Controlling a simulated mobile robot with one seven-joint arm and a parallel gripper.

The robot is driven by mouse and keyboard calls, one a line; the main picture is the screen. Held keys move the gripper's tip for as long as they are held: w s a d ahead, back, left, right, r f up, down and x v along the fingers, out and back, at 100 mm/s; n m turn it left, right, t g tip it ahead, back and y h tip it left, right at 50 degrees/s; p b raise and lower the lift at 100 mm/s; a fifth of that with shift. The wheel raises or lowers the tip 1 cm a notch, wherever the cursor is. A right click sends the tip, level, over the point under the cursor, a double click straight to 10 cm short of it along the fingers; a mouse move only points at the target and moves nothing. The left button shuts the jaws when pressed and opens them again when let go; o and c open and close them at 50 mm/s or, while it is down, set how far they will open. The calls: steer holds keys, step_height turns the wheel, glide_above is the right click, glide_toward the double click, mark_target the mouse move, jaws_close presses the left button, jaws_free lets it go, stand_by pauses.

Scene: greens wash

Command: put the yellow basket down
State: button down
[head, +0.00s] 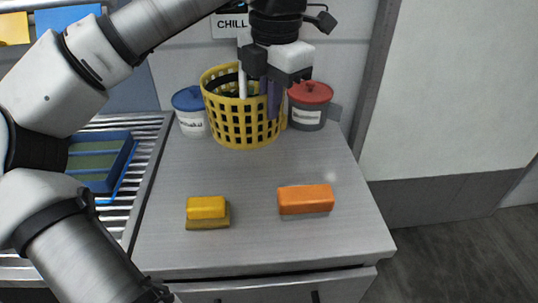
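The yellow basket (241,121) is an open lattice basket at the back of the grey counter (235,180). It looks upright, and its base appears at or just above the counter; I cannot tell if it touches. My gripper (262,92) points down at the basket's upper right side, with its fingers reaching into or beside the rim. The fingertips are partly hidden by the basket and the dark and purple parts there, so I cannot tell whether they are closed on the rim.
A blue-lidded tub (190,112) stands close left of the basket, a red-lidded tub (309,106) close right. A yellow block (207,209) and an orange block (305,199) lie near the front. The middle counter is clear. A blue tray (103,160) sits on the ribbed rack at left.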

step_height(320, 180, down, 11)
stand_by(0.5)
steer(key=c, duration=2.1)
jaws_free()
steer(key=shift+f+b, duration=0.2)
steer(key=shift+b, duration=0.1)
steer(key=o, duration=0.4)
steer(key=shift+r, duration=0.1)
steer(key=r, duration=1.2)
steer(key=shift+s+d+r+p, duration=0.1)
steer(key=shift+s+d+p, duration=0.15)
steer(key=shift+s+p, duration=0.15)
